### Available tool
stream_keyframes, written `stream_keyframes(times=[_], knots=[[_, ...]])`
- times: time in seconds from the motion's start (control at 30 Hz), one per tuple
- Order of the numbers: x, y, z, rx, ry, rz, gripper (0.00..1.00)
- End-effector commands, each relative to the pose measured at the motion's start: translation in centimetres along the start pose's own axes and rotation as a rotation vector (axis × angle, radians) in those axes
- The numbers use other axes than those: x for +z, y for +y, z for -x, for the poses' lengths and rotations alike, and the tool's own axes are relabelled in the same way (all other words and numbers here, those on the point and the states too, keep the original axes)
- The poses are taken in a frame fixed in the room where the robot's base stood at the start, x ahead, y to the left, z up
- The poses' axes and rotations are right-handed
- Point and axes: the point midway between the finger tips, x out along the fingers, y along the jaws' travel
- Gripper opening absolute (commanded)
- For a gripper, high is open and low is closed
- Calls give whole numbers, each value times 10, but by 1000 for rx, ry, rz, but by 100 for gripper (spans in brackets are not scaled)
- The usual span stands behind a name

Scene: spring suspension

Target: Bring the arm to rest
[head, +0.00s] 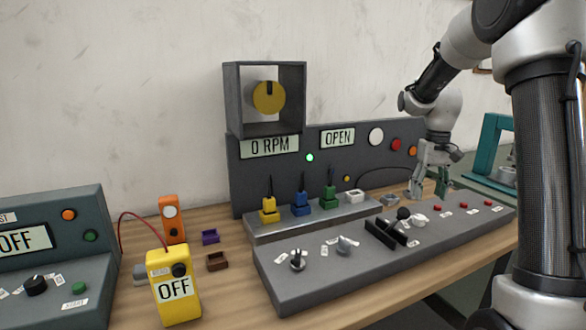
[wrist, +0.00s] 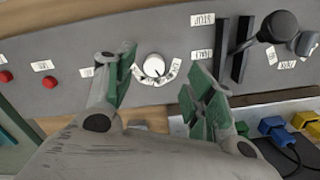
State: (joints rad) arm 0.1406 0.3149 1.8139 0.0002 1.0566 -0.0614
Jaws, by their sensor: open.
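My arm reaches in from the right of the head view and bends down to my gripper (head: 430,188). The gripper points down over the back right part of the grey control panel (head: 330,275). In the wrist view my gripper (wrist: 162,78) is open, with green pads apart and nothing held. A white knob (wrist: 154,66) shows between the fingertips in that view, apart from the pads. The same white knob (head: 419,219) sits on the sloping panel in the head view, in front of the gripper.
A black lever (head: 402,215) stands beside the white knob. Yellow (head: 268,210), blue (head: 301,204) and green (head: 328,199) plugs stand on a ledge behind. A yellow meter reading OFF (head: 174,287) stands at left. A teal frame (head: 490,140) stands behind at right.

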Motion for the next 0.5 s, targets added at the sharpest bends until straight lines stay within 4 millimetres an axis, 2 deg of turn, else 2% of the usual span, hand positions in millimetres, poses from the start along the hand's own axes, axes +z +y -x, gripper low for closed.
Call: stream_keyframes(times=[0.03, 0.33, 0.5], knots=[[23, -2, 1, -1, -8, -8, 54], [155, -25, 35, 2, 80, -6, 54], [230, -35, 45, 1, 180, 15, 54]])
